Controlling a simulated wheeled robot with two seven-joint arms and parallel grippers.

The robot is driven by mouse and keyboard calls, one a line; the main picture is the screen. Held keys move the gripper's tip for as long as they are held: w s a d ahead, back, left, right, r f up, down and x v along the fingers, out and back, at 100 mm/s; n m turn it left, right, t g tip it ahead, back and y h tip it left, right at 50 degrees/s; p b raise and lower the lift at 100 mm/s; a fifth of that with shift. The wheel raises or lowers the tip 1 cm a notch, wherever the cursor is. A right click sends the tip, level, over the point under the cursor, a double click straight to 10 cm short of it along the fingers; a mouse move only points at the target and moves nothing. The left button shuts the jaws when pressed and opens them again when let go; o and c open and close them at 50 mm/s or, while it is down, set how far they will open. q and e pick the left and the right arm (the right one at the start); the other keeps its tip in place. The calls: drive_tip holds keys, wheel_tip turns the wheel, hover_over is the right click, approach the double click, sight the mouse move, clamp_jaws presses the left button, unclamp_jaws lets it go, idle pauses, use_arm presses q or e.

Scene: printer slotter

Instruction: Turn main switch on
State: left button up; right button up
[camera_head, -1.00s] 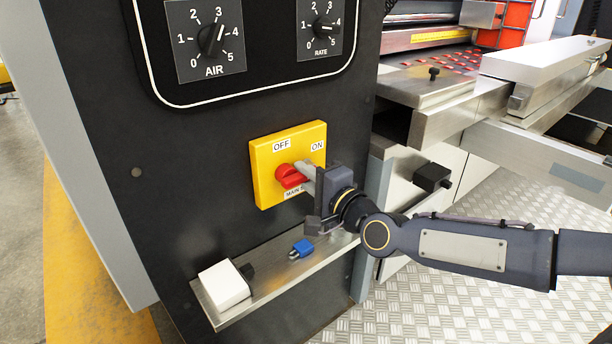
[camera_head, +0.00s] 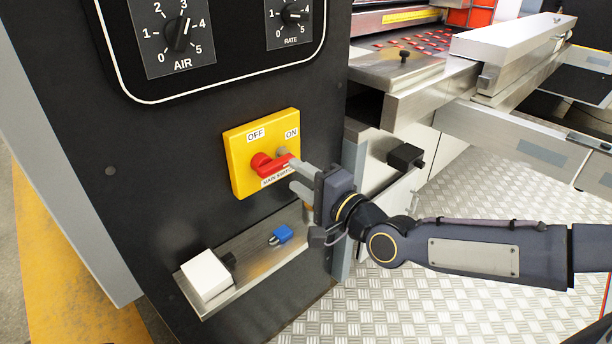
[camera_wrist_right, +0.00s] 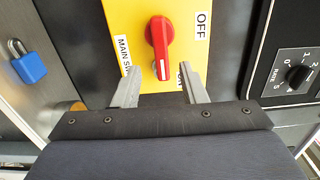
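The main switch is a yellow plate (camera_head: 236,160) on the black panel, labelled OFF, ON and MAIN SWITCH. Its red handle (camera_head: 272,164) points right in the head view, towards the side below the ON label. In the right wrist view the red handle (camera_wrist_right: 160,42) points down towards my gripper, its white mark at the near end. My right gripper (camera_head: 288,170) is open at the right side of the plate. In the wrist view its fingertips (camera_wrist_right: 160,78) are apart, on either side of the handle's near end; I cannot tell any contact. My left gripper is not in view.
The AIR dial (camera_head: 177,34) and RATE dial (camera_head: 290,15) are above the switch. Below it a metal shelf (camera_head: 250,262) holds a white box (camera_head: 207,272) and a blue padlock (camera_head: 281,234). Machine rails (camera_head: 440,90) stand at the right, above patterned metal flooring (camera_head: 430,290).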

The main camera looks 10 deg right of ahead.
drive_tip(key=shift+v, duration=0.8)
drive_tip(key=s+d+f+n+g+h, duration=0.55)
drive_tip(key=s+d+f+h, duration=0.2)
drive_tip(key=f, duration=0.25)
drive_tip(key=s+d+f+n+g, duration=0.1)
drive_tip(key=s+d+n+g, duration=0.15)
drive_tip(key=s, duration=0.55)
drive_tip(key=s+d+n+g, duration=0.1)
drive_tip(key=s+d, duration=0.3)
drive_tip(key=s, duration=0.5)
wheel_tip(320, 180, up, 29)
drive_tip(key=p, duration=3)
drive_tip(key=shift+s+y, duration=0.35)
